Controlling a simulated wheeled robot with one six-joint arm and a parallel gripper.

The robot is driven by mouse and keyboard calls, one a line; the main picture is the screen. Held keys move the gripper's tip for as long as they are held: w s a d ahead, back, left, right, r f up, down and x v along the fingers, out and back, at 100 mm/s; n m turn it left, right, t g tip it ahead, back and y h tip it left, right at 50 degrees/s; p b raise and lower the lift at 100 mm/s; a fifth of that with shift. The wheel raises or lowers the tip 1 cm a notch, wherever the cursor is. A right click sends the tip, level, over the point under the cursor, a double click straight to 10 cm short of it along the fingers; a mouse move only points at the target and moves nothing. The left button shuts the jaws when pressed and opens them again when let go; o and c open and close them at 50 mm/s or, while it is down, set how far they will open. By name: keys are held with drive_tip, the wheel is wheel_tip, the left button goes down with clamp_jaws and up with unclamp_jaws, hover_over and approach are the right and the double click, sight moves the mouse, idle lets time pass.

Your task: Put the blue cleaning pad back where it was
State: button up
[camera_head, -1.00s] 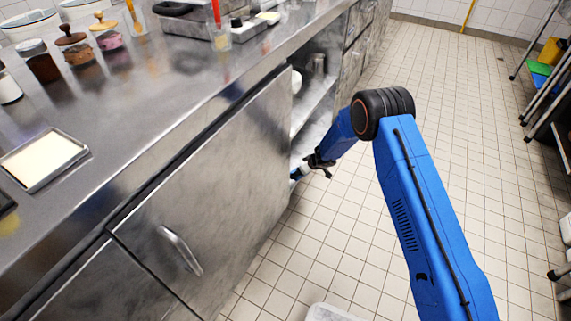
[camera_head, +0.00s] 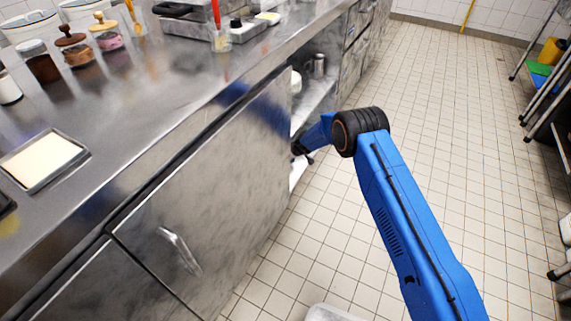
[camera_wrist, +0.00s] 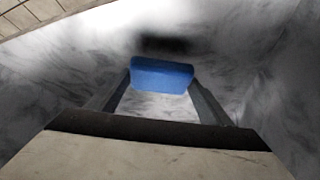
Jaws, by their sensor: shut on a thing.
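The blue cleaning pad (camera_wrist: 161,74) is between the two fingertips of my gripper (camera_wrist: 160,82) in the wrist view. My gripper is shut on it, with one finger at each side. Grey marbled metal surfaces surround it, and a dark shadow shows just beyond the pad. I cannot tell whether the pad touches the surface behind it. In the head view my gripper (camera_head: 300,153) reaches into the open shelf compartment (camera_head: 314,98) under the counter. Its tips and the pad are hidden there behind the cabinet front.
A shut cabinet door (camera_head: 205,190) with a handle stands left of the compartment. The steel counter (camera_head: 150,135) above carries jars and a tray (camera_head: 43,160). A metal cup (camera_head: 319,66) stands on the upper shelf.

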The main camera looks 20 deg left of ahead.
drive_tip(key=shift+w+a, duration=0.1)
drive_tip(key=shift+a, duration=0.1)
drive_tip(key=shift+a+f, duration=0.1)
drive_tip(key=shift+f, duration=1.6)
drive_tip(key=shift+f, duration=0.15)
drive_tip(key=o, duration=0.9)
